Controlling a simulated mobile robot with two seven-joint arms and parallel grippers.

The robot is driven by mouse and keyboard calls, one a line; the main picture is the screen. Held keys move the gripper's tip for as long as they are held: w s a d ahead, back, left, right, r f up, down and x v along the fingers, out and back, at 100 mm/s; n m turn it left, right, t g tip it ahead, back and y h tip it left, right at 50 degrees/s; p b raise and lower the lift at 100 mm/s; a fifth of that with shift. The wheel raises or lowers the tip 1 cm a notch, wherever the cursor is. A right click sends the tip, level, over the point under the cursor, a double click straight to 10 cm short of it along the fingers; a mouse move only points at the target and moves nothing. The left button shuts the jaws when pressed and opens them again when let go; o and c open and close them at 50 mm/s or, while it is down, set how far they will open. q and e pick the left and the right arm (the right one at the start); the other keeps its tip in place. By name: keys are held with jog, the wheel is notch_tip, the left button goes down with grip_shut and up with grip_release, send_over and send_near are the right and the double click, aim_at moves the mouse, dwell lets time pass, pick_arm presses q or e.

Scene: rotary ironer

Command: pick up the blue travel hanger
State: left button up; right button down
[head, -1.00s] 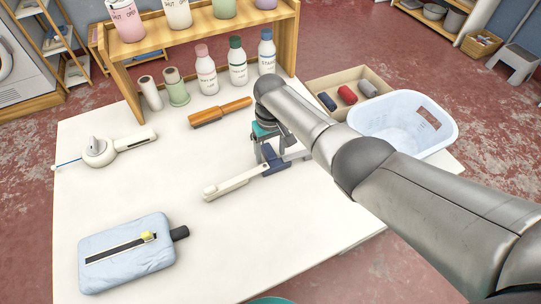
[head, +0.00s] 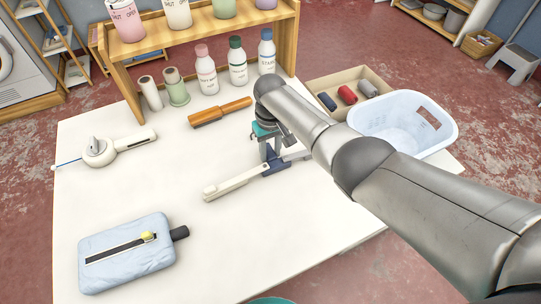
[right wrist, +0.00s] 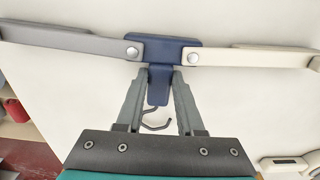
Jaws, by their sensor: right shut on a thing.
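The blue travel hanger (head: 274,161) has a dark blue centre piece, a cream arm on one side and a grey arm on the other. It lies at the middle right of the white table, partly hidden by my right arm in the head view. In the right wrist view its blue hub (right wrist: 170,50) and metal hook (right wrist: 157,118) show. My right gripper (head: 268,157) points down over it. Its fingers (right wrist: 158,88) are shut on the blue stem below the hub. Any gap between hanger and table is too small to tell. My left gripper is not in view.
A tray (head: 318,87) with rolls and a pale blue basin (head: 440,150) are at right. A blue pouch (head: 110,270) and a white steamer-like device (head: 99,151) are at left. The table's front middle is clear.

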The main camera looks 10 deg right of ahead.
aim_at(270, 154)
jog(key=shift+r, duration=0.1)
notch_tip(270, 154, up, 10)
dwell(0.8)
jog(key=shift+f, duration=0.2)
notch_tip(270, 154, down, 7)
jog(key=shift+r, duration=0.1)
dwell(0.4)
jog(key=shift+f, duration=1.25)
jog(key=shift+f, duration=0.2)
jog(key=c, duration=0.7)
grip_release()
jog(key=shift+c, duration=0.2)
